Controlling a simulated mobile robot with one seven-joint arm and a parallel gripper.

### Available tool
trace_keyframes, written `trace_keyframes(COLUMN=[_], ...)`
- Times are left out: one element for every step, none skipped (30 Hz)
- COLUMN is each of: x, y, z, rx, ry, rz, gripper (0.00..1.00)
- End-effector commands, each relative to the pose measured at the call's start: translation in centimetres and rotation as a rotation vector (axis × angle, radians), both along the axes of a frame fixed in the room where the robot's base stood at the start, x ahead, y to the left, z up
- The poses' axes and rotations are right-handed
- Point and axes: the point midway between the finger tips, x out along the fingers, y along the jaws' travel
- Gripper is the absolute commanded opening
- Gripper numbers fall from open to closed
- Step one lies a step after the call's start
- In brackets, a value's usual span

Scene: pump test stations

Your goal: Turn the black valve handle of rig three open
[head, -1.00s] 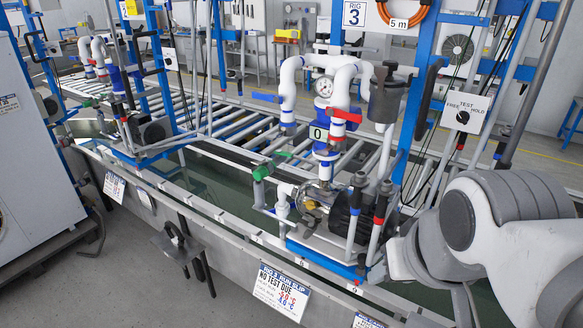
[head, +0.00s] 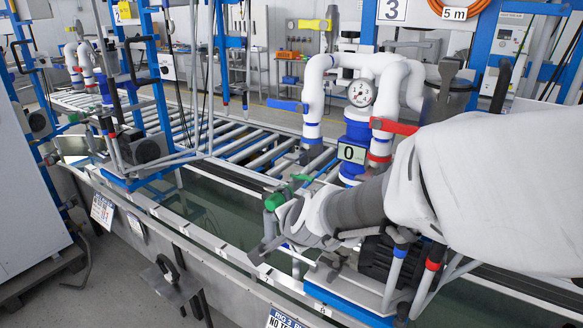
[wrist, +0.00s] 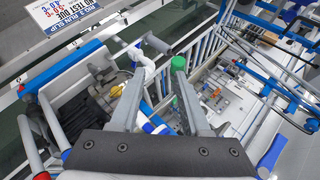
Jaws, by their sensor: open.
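Rig three stands right of centre in the head view, with its number plate (head: 393,10) at the top. My gripper (head: 268,232) is low at the rig's left side, near the green handle (head: 275,201), and my arm covers much of the pump. In the wrist view my gripper (wrist: 160,66) is open, with nothing seen held between its fingers. A white pipe (wrist: 146,64) shows by the left finger and green parts (wrist: 188,95) by the right finger. A dark bar (wrist: 158,43) lies beyond the fingertips; I cannot tell whether it is the black valve handle.
A blue lever (head: 284,105) and a red lever (head: 394,127) stick out from rig three's pipes above my gripper. A gauge (head: 361,93) sits between them. The tank's front edge (head: 205,238) runs below, with a bracket (head: 172,283) on its outside. Another rig stands left.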

Motion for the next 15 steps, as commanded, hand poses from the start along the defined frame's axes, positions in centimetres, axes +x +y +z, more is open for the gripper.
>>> trace_keyframes(x=[1.1, 1.8, 2.5, 3.0, 3.5, 4.1, 4.4, 4.7, 5.0, 5.1, 5.2, 5.2, 5.2, 5.1, 4.9], y=[0.8, 1.0, 1.2, 1.4, 1.5, 1.5, 1.5, 1.5, 1.4, 1.3, 1.1, 0.9, 0.7, 0.4, 0.1], z=[-3.3, -4.5, -6.2, -7.4, -8.6, -10.3, -11.6, -12.9, -14.5, -15.8, -17.0, -18.6, -19.7, -20.8, -22.2], rx=[0.037, 0.061, 0.09, 0.11, 0.128, 0.149, 0.164, 0.176, 0.189, 0.198, 0.205, 0.213, 0.218, 0.222, 0.224], ry=[0.005, 0.001, -0.006, -0.011, -0.021, -0.035, -0.046, -0.061, -0.084, -0.103, -0.126, -0.159, -0.185, -0.216, -0.261], rz=[-0.069, -0.119, -0.186, -0.235, -0.283, -0.349, -0.397, -0.445, -0.506, -0.553, -0.597, -0.653, -0.694, -0.733, -0.782], gripper=[0.46, 0.46, 0.46, 0.46, 0.46, 0.46, 0.46, 0.46, 0.46, 0.46, 0.46, 0.46, 0.46, 0.46, 0.46])
